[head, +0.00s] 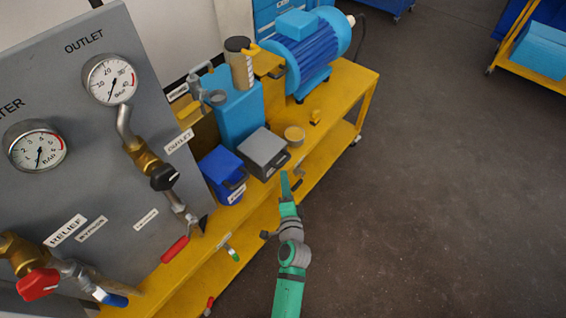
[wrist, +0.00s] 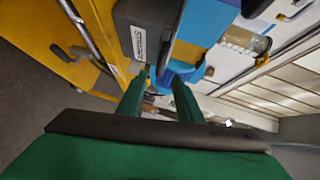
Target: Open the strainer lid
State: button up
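My gripper (head: 287,182) reaches up over the front edge of the yellow cart, just in front of a grey lidded box (head: 264,147) with a dark front handle. In the wrist view its two green fingers (wrist: 158,82) stand apart with nothing clearly held between them.
A grey gauge panel (head: 70,120) with valves and a red lever stands left. The floor (head: 440,180) on the right is clear.

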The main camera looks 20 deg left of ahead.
aim_at(283, 161)
jog(key=x, duration=0.9)
jog(key=shift+w, duration=0.3)
grip_shut()
